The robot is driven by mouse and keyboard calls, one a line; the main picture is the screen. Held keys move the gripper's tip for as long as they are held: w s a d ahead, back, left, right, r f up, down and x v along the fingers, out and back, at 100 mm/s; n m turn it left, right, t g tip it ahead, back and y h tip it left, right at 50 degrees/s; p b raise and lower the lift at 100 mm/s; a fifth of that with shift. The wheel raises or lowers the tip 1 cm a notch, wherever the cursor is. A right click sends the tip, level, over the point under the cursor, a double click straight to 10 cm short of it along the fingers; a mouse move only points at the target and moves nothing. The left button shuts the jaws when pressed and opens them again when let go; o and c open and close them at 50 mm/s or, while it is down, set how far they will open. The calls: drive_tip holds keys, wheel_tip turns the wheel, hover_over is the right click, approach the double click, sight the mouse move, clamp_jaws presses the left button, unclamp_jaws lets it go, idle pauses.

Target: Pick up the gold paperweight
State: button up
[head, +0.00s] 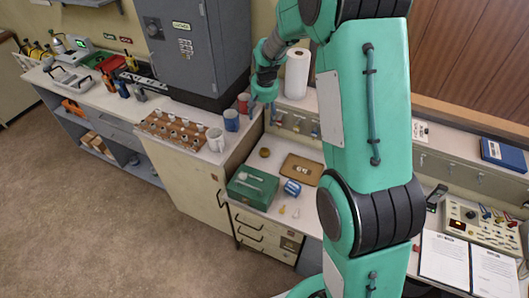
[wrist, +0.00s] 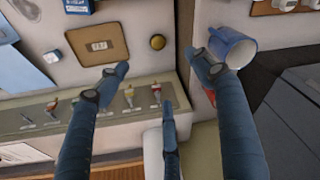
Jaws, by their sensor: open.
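The gold paperweight (head: 265,153) is a small round knob on the pale counter in the head view, just left of the brown tray. In the wrist view the paperweight (wrist: 157,42) lies beyond the fingertips, between the tray and a blue mug. It is in plain sight and nothing touches it. My gripper (head: 262,108) hangs above the back of the counter, near the mugs. In the wrist view my gripper (wrist: 158,75) has its fingers spread wide with nothing between them.
A brown tray (wrist: 98,45) with a card lies beside the paperweight. A blue mug (wrist: 233,45) is close to one finger. A green box (head: 252,187) sits nearer the counter's front. A paper towel roll (head: 297,73) and a hook rail (head: 296,123) stand behind.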

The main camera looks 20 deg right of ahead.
drive_tip(key=w+d+f+p, duration=0.1)
drive_tip(key=w+f, duration=0.2)
drive_tip(key=f, duration=0.6)
drive_tip(key=w+d+f+g, duration=0.1)
drive_tip(key=w+d+f, duration=0.1)
drive_tip(key=f, duration=0.8)
drive_tip(key=shift+w+d+p, duration=0.25)
drive_tip(key=shift+w+p, duration=0.1)
drive_tip(key=shift+w, duration=0.45)
drive_tip(key=shift+f, duration=0.2)
hover_over(265, 150)
drive_tip(key=s, duration=0.1)
wheel_tip(265, 150, down, 7)
drive_tip(key=shift+s+a+f, duration=0.1)
drive_tip(key=shift+s+a, duration=0.05)
drive_tip(key=shift+f, duration=0.55)
drive_tip(key=shift+f, duration=0.2)
drive_tip(key=shift+w+f, duration=0.25)
drive_tip(key=shift+f, duration=0.95)
drive_tip(key=shift+w+f, duration=0.25)
drive_tip(key=shift+f, duration=0.95)
drive_tip(key=c, duration=1.7)
